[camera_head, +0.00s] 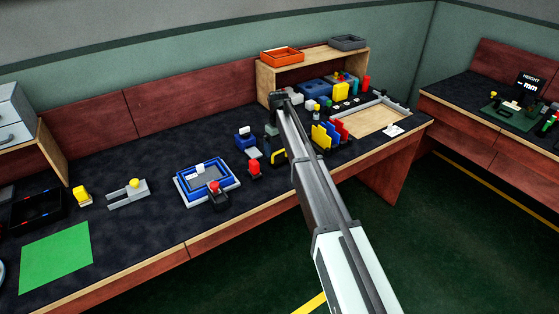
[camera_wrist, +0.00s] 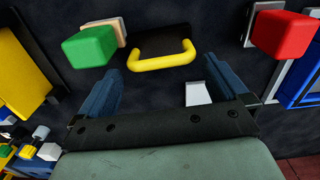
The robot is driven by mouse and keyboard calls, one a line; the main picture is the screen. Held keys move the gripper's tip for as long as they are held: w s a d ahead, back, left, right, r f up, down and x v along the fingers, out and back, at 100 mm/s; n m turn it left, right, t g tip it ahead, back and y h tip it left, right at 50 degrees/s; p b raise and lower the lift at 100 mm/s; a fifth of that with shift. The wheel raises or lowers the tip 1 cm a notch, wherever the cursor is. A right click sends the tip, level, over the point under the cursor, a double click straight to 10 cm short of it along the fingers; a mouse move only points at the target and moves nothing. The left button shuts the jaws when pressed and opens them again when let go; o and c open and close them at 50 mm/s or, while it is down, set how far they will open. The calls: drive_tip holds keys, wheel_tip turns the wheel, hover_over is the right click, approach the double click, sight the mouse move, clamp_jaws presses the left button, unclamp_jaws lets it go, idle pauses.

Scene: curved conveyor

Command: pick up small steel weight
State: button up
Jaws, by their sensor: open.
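My gripper (camera_wrist: 162,72) is open, its two blue fingers spread with nothing held between them in the wrist view. Just beyond the fingertips lies a dark block (camera_wrist: 150,40) with a yellow loop handle (camera_wrist: 162,62). It may be the small steel weight, but I cannot confirm its material. The handle also shows in the head view (camera_head: 278,157), left of my arm. A pale grey flat piece (camera_wrist: 197,92) shows between the fingers, partly hidden by the gripper body. In the head view my gripper (camera_head: 278,101) is above the bench, and its fingers are hard to make out.
A green block (camera_wrist: 90,47) is left of the dark block, and a red block (camera_wrist: 283,34) is right in the wrist view. Colored upright plates (camera_head: 325,135) stand right of my arm. A blue-rimmed tray (camera_head: 180,187) lies left; a wooden shelf (camera_head: 266,78) stands behind.

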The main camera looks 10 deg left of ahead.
sight(279, 159)
drive_tip(key=shift+s+d+f, duration=0.1)
drive_tip(key=shift+s+f, duration=0.05)
drive_tip(key=shift+f, duration=1.15)
drive_tip(key=shift+s+d+f, duration=0.1)
drive_tip(key=shift+s+f, duration=0.05)
drive_tip(key=shift+f, duration=1.1)
drive_tip(key=shift+c, duration=0.2)
drive_tip(key=c, duration=1.2)
